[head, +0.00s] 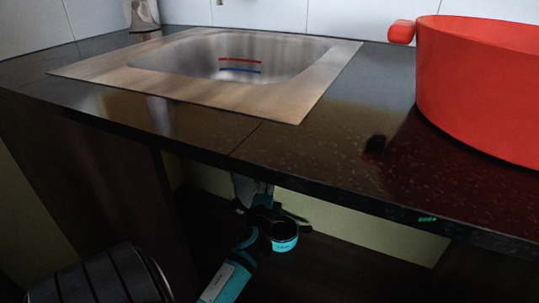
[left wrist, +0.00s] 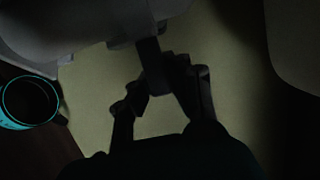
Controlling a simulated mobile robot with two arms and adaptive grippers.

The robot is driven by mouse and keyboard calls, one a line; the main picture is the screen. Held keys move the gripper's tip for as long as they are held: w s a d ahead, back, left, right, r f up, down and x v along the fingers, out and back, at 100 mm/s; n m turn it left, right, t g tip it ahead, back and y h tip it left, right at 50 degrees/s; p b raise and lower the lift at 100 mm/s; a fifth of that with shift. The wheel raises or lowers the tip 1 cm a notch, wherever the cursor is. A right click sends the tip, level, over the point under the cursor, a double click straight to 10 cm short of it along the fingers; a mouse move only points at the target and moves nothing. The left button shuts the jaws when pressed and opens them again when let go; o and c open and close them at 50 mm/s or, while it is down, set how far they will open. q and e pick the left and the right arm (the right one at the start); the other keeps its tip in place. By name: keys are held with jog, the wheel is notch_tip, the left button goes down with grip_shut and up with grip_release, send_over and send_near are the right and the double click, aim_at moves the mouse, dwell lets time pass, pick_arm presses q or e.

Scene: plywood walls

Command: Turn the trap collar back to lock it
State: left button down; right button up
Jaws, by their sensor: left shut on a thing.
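The grey trap (head: 243,187) hangs under the sink inside the cabinet, partly hidden by my left arm. In the left wrist view its large pale body (left wrist: 75,20) fills the upper left. The dark collar lever (left wrist: 149,50) points down from the trap body. My left gripper (left wrist: 162,80) is shut on the lever's lower end, with fingers on both sides. In the head view my left gripper (head: 260,207) is just below the trap, small and dark. The collar's exact turn angle is too dark to tell. My right gripper is in neither view.
A teal round cup-like thing (head: 284,238) is close beside the gripper; it also shows in the left wrist view (left wrist: 30,123). The dark countertop (head: 310,150) with the sink (head: 310,90) lies above. A red pot (head: 480,95) stands on the right.

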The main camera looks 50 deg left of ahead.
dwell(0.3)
pick_arm(q)
jog(key=c, duration=1.2)
grip_release()
jog(key=v, duration=1.2)
